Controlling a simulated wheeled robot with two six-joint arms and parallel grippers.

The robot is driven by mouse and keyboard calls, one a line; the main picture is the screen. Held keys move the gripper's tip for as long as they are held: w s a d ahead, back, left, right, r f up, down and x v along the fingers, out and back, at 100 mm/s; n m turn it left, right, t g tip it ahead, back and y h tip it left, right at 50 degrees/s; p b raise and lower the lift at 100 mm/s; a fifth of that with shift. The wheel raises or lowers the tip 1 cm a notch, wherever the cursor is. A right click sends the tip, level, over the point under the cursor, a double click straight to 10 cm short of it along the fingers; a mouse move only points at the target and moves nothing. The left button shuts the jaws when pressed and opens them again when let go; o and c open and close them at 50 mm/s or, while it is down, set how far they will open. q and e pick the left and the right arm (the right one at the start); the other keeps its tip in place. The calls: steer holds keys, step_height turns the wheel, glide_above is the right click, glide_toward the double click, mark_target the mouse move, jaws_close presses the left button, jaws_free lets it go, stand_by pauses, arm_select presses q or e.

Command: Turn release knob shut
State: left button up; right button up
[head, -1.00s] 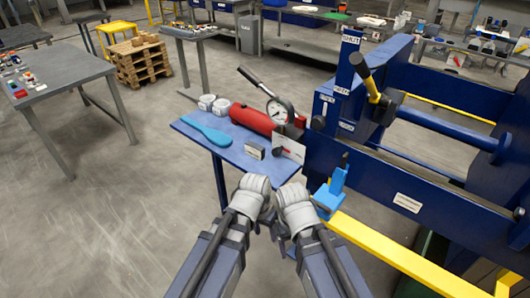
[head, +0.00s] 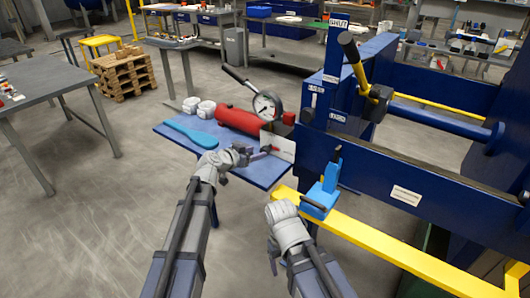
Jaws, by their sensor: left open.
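The release knob (head: 268,149), small and dark with a bit of red, sits in front of a white plate (head: 283,147) on the pump's near right end. The red hand pump (head: 237,119) lies on a blue shelf (head: 262,176), with a round gauge (head: 266,106) and a raised lever. My left gripper (head: 246,151) is open just left of the knob, pointing at it; I cannot tell whether they touch.
A light blue paddle (head: 190,131) and white rolls (head: 198,107) lie on the shelf's left. Right of it stand the blue press frame (head: 403,185), a blue clamp-like part (head: 323,192) and a yellow rail (head: 385,255).

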mark_target(265, 150)
arm_select(q)
steer(key=b+x, duration=0.2)
steer(key=x, duration=0.5)
jaws_close()
stand_by(0.3)
